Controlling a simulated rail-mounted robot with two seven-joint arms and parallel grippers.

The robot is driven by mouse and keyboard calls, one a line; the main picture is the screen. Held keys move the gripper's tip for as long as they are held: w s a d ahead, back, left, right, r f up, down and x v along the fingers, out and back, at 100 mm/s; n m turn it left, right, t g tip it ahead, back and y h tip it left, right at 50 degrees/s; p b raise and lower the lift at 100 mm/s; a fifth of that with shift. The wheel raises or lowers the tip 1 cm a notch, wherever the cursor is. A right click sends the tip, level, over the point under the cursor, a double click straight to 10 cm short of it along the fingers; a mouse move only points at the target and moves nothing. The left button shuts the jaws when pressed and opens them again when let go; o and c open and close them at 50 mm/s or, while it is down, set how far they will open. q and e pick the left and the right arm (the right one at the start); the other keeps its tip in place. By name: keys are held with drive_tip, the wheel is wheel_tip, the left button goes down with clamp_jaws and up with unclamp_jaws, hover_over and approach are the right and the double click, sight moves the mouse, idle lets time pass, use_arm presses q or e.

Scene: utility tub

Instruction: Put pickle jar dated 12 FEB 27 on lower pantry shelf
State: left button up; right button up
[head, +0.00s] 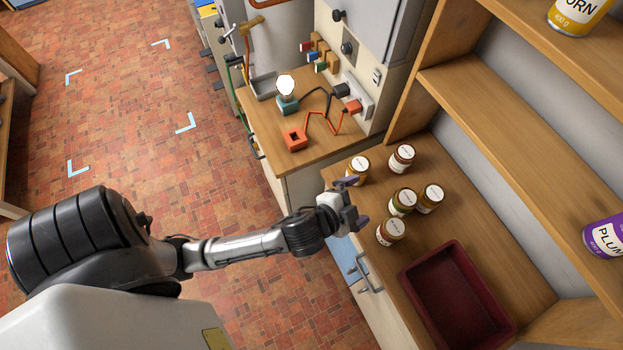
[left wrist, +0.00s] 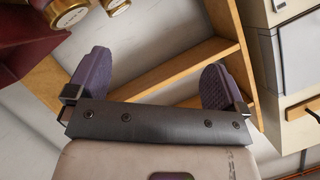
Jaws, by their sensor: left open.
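Several small jars with white labels stand on the wooden counter (head: 335,165): one at the near left (head: 357,169), one at the back (head: 401,158), two close together in the middle (head: 402,202) (head: 431,198), and one near the tray (head: 390,232). Their dates are too small to read. My left gripper (head: 355,203) is open and empty, at the counter's front edge beside the jars. In the left wrist view its purple fingers (left wrist: 155,78) stand apart with nothing between them. The lower pantry shelf (head: 480,115) is the wooden board behind the counter. My right gripper is out of view.
A dark red tray (head: 410,282) sits on the counter right of the jars. A purple plum can (head: 606,238) and a yellow corn can (head: 578,12) stand on the shelving. A lamp (head: 286,88) and wired blocks occupy the adjoining worktop. The lower shelf's left part looks clear.

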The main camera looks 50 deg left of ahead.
use_arm(q)
drive_tip(key=s+a+f+n+g, duration=0.3)
drive_tip(key=s+f+n+g, duration=0.1)
drive_tip(key=s, duration=0.5)
drive_tip(key=shift+s+f+g, duration=0.3)
drive_tip(key=shift+f+g, duration=0.4)
drive_tip(key=shift+f, duration=0.2)
drive_tip(key=s+g, duration=0.1)
drive_tip(key=s, duration=0.2)
drive_tip(key=s+f+n+g, duration=0.1)
drive_tip(key=s+g, duration=0.1)
drive_tip(key=s, duration=0.1)
drive_tip(key=s+f+n+g, duration=0.1)
drive_tip(key=s, duration=0.2)
drive_tip(key=shift+s+a+f+h, duration=0.2)
drive_tip(key=shift+s+a+h, duration=0.1)
drive_tip(key=shift+c, duration=1.1)
drive_tip(key=shift+s+g, duration=0.2)
drive_tip(key=shift+g, duration=0.1)
drive_tip(key=shift+c, duration=0.7)
drive_tip(key=shift+w, duration=0.15)
